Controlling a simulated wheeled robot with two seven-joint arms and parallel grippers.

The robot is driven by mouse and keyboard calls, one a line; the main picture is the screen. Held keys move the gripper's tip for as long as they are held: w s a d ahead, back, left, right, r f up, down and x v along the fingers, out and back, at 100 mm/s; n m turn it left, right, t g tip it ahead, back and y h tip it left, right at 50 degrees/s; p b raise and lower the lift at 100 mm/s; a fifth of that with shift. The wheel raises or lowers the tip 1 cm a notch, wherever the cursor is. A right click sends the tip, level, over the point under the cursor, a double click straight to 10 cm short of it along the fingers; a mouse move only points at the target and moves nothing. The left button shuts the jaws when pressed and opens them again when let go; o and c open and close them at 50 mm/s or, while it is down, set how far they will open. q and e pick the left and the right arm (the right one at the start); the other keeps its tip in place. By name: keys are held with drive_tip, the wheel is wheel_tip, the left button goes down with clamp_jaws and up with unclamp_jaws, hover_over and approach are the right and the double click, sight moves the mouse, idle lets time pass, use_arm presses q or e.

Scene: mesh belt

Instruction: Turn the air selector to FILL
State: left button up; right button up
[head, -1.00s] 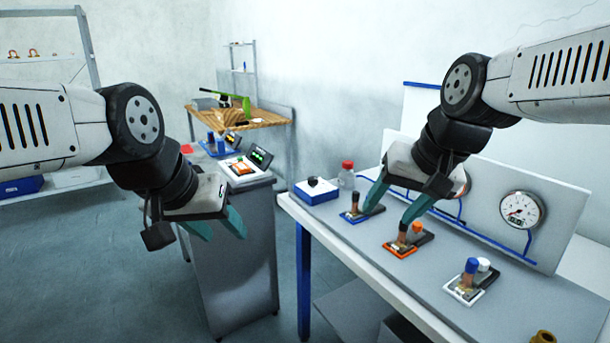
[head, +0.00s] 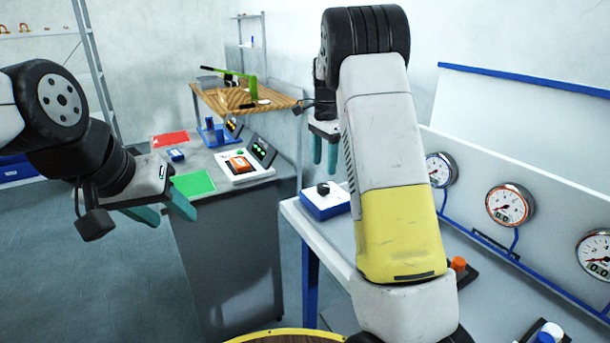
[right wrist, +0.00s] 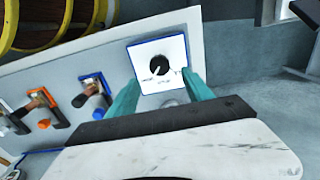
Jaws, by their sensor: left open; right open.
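The air selector is a white-topped blue box (head: 324,203) with a black knob (head: 323,188). In the right wrist view the knob (right wrist: 159,65) is round with a white pointer mark, and the box face (right wrist: 176,52) carries a small label I cannot read. My right gripper (head: 325,152) is open and empty, with its teal fingers pointing down above the box. In the right wrist view its fingers (right wrist: 161,80) flank the box, apart from the knob. My left gripper (head: 170,212) is open and empty, left of the grey cabinet.
Several gauges (head: 510,204) stand on the panel behind. A grey cabinet (head: 225,225) with red and green mats stands left.

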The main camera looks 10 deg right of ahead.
sight(324, 186)
wheel_tip(324, 186, down, 8)
drive_tip(key=shift+r, duration=0.15)
idle(0.3)
clamp_jaws()
